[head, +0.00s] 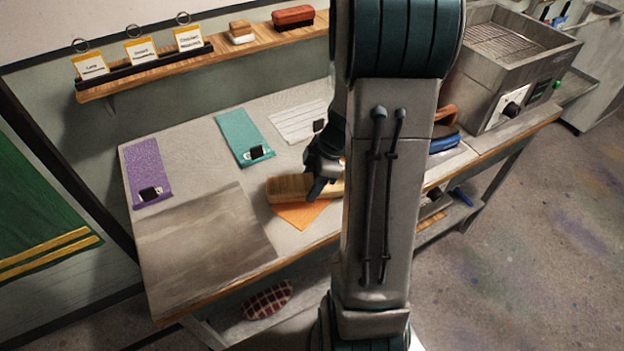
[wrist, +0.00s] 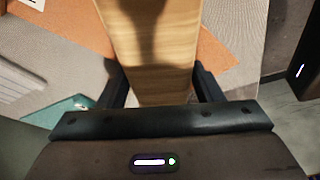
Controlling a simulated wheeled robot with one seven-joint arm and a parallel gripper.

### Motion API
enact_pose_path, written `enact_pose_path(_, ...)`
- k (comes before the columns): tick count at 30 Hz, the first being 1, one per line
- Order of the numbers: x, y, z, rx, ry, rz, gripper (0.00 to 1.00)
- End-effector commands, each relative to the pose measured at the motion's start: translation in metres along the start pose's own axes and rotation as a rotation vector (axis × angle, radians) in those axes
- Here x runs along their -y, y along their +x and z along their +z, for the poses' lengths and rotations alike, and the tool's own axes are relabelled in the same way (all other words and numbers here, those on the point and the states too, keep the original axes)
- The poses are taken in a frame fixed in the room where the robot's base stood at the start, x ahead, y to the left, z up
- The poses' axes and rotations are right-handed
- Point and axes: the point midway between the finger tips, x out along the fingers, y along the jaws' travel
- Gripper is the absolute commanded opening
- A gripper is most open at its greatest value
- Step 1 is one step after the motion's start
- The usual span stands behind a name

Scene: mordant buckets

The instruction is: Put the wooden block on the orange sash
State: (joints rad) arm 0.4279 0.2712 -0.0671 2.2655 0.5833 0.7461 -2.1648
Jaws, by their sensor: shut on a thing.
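The wooden block (head: 290,188) is a long, pale brown piece at the front middle of the table in the head view. My gripper (head: 322,187) is shut on it from above, and my arm hides its right part. In the wrist view the block (wrist: 150,50) lies between the two fingers of my gripper (wrist: 161,88). The orange sash (head: 302,214) lies flat on the table, showing in front of and below the block. In the wrist view the sash (wrist: 80,30) shows on both sides of the block. I cannot tell whether the block touches it.
A purple sash (head: 146,170) and a teal sash (head: 240,135) lie to the left, each with a small dark item. A grey-brown sheet (head: 205,240) covers the front left. A metal basin (head: 515,60) stands right. A wall shelf (head: 210,50) runs behind.

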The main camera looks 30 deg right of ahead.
Motion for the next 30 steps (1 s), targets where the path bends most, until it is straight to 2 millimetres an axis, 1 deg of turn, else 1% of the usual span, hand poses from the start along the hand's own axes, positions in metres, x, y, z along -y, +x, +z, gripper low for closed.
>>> enact_pose_path(3,0.0,0.005,0.002,0.0,-0.001,-0.001,0.24)
enact_pose_path(14,0.0,0.008,0.004,0.0,-0.001,0.001,0.24)
enact_pose_path(15,0.0,0.007,0.003,0.0,-0.001,0.0,0.68)
enact_pose_path(16,0.0,0.007,0.003,0.0,-0.001,0.0,0.77)
enact_pose_path(17,0.0,0.007,0.003,0.0,-0.001,0.0,0.82)
enact_pose_path(26,0.0,0.006,0.003,0.0,-0.001,0.0,0.82)
enact_pose_path(29,0.0,0.002,0.002,0.0,-0.001,0.001,0.82)
enact_pose_path(30,-0.001,-0.002,0.002,0.0,-0.002,0.005,0.82)
